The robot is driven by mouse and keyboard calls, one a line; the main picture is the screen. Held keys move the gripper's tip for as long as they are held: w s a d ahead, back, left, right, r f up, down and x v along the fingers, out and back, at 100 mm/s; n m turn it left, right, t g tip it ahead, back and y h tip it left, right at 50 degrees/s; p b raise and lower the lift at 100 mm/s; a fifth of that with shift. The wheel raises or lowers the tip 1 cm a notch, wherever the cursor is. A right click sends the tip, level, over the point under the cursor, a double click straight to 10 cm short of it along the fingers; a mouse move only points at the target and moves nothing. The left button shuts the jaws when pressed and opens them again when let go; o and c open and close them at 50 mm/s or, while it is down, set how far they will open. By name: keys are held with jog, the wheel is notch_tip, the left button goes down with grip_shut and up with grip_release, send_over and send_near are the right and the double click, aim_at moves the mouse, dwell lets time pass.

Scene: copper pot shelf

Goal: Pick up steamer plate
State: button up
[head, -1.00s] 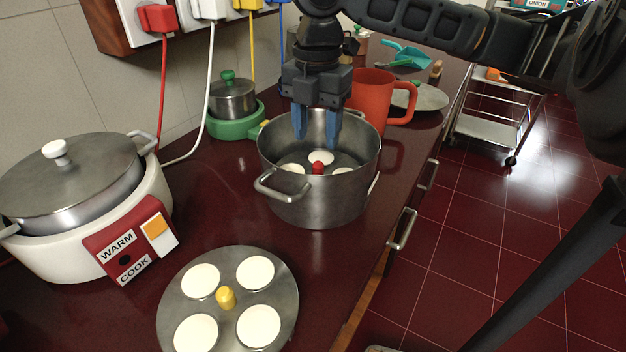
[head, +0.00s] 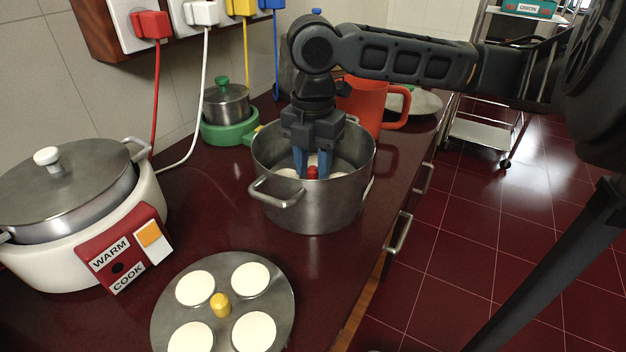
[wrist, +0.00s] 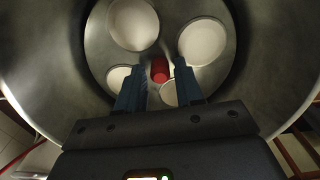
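One steamer plate (head: 267,292) with a yellow knob (head: 220,305) and several white round cakes lies on the counter at the front. Another steamer plate is inside the steel pot (head: 312,205). Its red knob (head: 312,172) shows in the head view, and the wrist view shows the knob (wrist: 160,69) with white cakes (wrist: 134,24) around it. My gripper (wrist: 159,92) points down into the pot. Its blue fingers are apart, on either side of the red knob, with a gap visible around it. In the head view the fingers are partly hidden by the pot and the gripper body.
A white and red cooker (head: 85,225) with a steel lid stands at the left. A small steel pot on a green base (head: 228,132) and an orange mug (head: 362,105) stand behind the pot. The pot wall surrounds my fingers.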

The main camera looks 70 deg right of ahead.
grip_shut()
dwell(0.3)
